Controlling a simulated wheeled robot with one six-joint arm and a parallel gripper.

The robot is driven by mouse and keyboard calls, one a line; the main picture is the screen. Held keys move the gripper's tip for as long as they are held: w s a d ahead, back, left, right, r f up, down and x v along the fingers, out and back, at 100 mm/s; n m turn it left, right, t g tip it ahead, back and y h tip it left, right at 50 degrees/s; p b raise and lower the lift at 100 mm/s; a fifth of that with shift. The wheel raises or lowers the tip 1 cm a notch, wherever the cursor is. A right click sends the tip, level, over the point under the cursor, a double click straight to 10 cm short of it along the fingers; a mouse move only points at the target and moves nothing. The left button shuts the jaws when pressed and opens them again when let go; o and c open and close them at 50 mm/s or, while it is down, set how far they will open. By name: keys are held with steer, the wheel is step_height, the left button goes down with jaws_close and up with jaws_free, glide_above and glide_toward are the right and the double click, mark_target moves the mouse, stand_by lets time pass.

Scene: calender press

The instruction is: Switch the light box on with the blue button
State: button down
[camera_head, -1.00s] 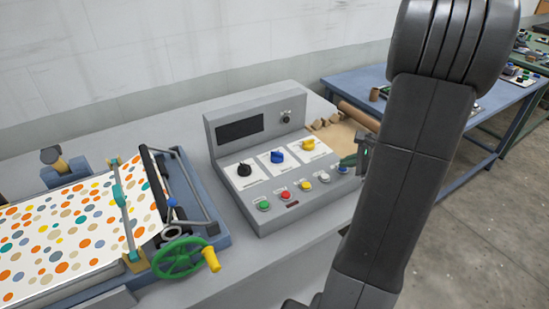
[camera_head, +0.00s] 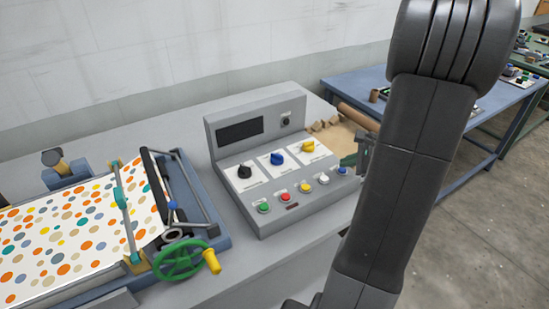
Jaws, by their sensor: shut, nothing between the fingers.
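The grey control console (camera_head: 222,162) stands on the bench near the middle of the view. Its front row holds green, red, yellow, white and blue buttons; the blue button (camera_head: 342,170) is at the right end. My gripper (camera_head: 350,160) shows in part beside my dark arm, with green fingertips just above and slightly right of the blue button. It is shut and empty. I cannot tell whether the tips touch the button. Most of the gripper is hidden behind my arm. No light box can be clearly made out.
Black, blue and yellow knobs sit above the buttons, under a dark display (camera_head: 240,130). At left is a press with a dotted sheet (camera_head: 70,225) and a green handwheel (camera_head: 180,260). Wooden blocks and a brown roll (camera_head: 358,116) lie behind the console. A blue table (camera_head: 350,82) stands further back.

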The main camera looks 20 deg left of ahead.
mark_target(346, 171)
steer(key=shift+r+p, duration=2.2)
steer(key=shift+r, duration=0.75)
steer(key=shift+f, duration=0.15)
